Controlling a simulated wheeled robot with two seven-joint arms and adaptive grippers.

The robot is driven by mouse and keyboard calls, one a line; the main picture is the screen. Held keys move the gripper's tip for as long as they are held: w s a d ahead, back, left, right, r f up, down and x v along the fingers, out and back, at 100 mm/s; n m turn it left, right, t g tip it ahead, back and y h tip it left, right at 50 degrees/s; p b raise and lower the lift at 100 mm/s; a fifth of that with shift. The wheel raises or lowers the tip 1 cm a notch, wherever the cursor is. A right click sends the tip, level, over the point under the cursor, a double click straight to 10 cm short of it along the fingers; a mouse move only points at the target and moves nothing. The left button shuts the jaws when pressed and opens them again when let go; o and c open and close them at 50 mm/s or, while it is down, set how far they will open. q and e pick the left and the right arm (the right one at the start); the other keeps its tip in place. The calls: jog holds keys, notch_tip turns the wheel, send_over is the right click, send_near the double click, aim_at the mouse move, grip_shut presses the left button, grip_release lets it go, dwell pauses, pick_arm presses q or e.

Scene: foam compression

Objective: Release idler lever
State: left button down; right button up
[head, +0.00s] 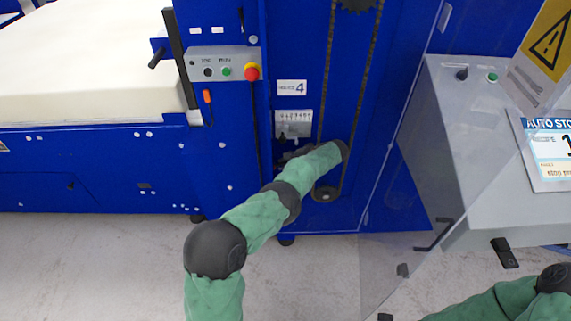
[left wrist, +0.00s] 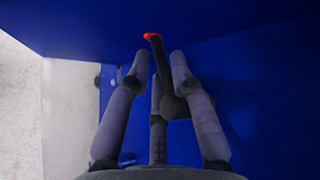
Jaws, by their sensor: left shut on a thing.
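The idler lever (left wrist: 153,45) is a dark bar with a red tip. In the left wrist view it rises between my fingers from a dark round hub (left wrist: 175,107). My left gripper (left wrist: 156,68) is shut on the lever, with fingers on both sides of it and the red tip showing beyond them. In the head view my left arm reaches into the blue machine bay, below the scale plate (head: 293,123) and beside the chain (head: 324,85). The lever is not clear there, mostly hidden by my wrist. My right gripper is out of view; only part of that arm shows at bottom right.
A clear guard panel (head: 400,190) stands open right of the bay. A grey console (head: 460,130) with a screen is beyond it. A button box (head: 223,66) with a red stop button is above left. A white foam block (head: 80,60) lies left.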

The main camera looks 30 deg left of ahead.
pick_arm(q)
jog(key=shift+a+r, duration=0.1)
jog(key=shift+r, duration=0.05)
jog(key=shift+r+g+y+b, duration=0.1)
jog(key=shift+g+y+b, duration=0.35)
jog(key=shift+y, duration=0.35)
jog(key=shift+a+r+m+y, duration=0.15)
jog(key=shift+r+m+y, duration=0.2)
jog(key=shift+y, duration=0.25)
jog(key=c, duration=1.2)
grip_release()
jog(key=shift+s+r, duration=0.1)
jog(key=shift+d, duration=0.2)
jog(key=v, duration=0.7)
jog(key=shift+d, duration=0.15)
